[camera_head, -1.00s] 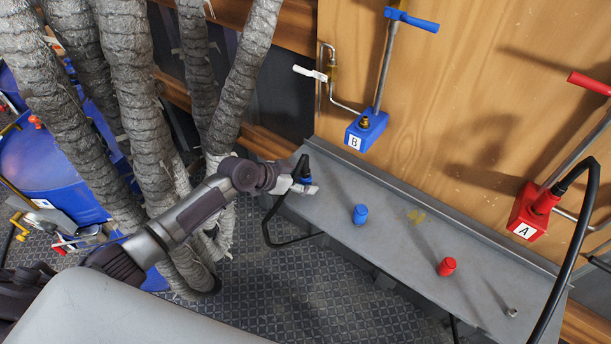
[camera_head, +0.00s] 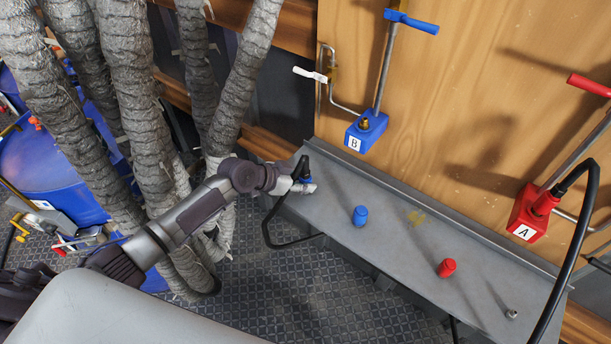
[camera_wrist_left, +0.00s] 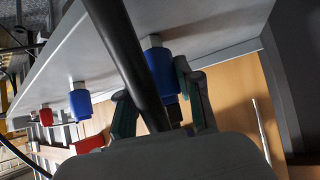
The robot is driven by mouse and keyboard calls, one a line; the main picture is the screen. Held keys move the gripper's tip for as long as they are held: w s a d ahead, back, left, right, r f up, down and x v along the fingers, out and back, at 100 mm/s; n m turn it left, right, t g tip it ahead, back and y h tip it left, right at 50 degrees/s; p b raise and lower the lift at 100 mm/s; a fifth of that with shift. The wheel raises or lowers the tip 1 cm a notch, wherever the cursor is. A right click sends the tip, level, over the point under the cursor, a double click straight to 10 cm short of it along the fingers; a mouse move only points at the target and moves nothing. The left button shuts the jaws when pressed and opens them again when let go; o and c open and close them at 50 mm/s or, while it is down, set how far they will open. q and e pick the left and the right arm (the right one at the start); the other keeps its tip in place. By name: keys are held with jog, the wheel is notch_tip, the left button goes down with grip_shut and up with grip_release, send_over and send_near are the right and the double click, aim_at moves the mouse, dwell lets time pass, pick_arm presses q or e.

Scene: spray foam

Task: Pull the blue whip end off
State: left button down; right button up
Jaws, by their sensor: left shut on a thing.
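The blue whip end (camera_head: 306,180) sits at the left end of the grey shelf, with a black hose curving down from it. My left gripper (camera_head: 310,187) is shut around it. In the left wrist view the blue whip end (camera_wrist_left: 163,76) lies between the green-lined fingers of my left gripper (camera_wrist_left: 158,90). A pale metal stub joins the whip end to the shelf there. The black hose crosses in front and hides part of the whip end and one finger. My right gripper is not in view.
A blue cap (camera_head: 360,215), a red cap (camera_head: 447,267) and a bare metal stub (camera_head: 511,313) stand along the grey shelf (camera_head: 400,250). The blue B block (camera_head: 366,130) and red A block (camera_head: 532,212) are by the wooden panel. Thick grey hoses (camera_head: 135,90) stand left.

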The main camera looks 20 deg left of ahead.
aim_at(303, 177)
pick_arm(q)
jog(key=shift+r, duration=0.1)
jog(key=shift+r+p, duration=2.5)
jog(key=shift+r, duration=0.7)
